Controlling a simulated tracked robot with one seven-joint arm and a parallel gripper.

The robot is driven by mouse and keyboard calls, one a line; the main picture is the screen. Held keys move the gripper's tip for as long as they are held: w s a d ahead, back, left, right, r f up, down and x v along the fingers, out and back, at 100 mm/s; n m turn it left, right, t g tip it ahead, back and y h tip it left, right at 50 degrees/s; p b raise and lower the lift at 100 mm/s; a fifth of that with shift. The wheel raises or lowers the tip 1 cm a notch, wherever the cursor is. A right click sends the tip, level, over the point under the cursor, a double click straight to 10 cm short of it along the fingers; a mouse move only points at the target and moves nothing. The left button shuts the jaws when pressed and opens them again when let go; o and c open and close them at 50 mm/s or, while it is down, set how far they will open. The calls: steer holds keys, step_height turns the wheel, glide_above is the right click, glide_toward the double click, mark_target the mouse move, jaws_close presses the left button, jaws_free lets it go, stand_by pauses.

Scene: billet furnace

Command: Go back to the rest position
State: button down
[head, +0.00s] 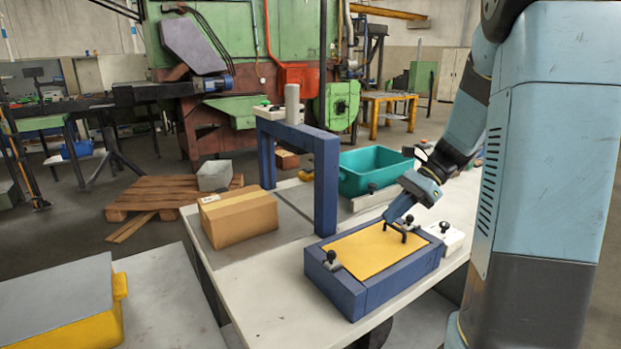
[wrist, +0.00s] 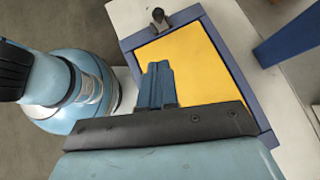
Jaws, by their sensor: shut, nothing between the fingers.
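My gripper (head: 388,219) is at the end of my light blue arm, pointing down over the yellow plate (head: 372,252). In the wrist view my gripper's two blue fingers (wrist: 157,66) are pressed together with nothing between them. The yellow plate lies in a blue box-like frame (head: 338,293) on the pale table. In the wrist view the plate (wrist: 195,58) is behind the fingers. I cannot tell whether the fingertips touch the plate.
Dark-knobbed clamps sit on the frame's edge (head: 332,261). A blue arch (head: 326,185) stands just behind it. A cardboard box (head: 238,218) is at the left and a teal bin (head: 372,168) at the back of the table. A yellow-and-grey container (head: 60,310) is at the front left.

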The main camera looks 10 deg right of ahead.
steer(key=s+a+r+n+t+h, duration=0.2)
steer(key=s+r+n+t+h, duration=0.1)
steer(key=s+n, duration=0.5)
steer(key=s+a+r+n+t+h, duration=0.2)
steer(key=s+r+n+t+h, duration=0.2)
steer(key=s+r+n+h, duration=0.2)
steer(key=s+n, duration=0.2)
steer(key=s, duration=0.1)
steer(key=shift+s+a+r, duration=0.4)
steer(key=shift+s, duration=0.1)
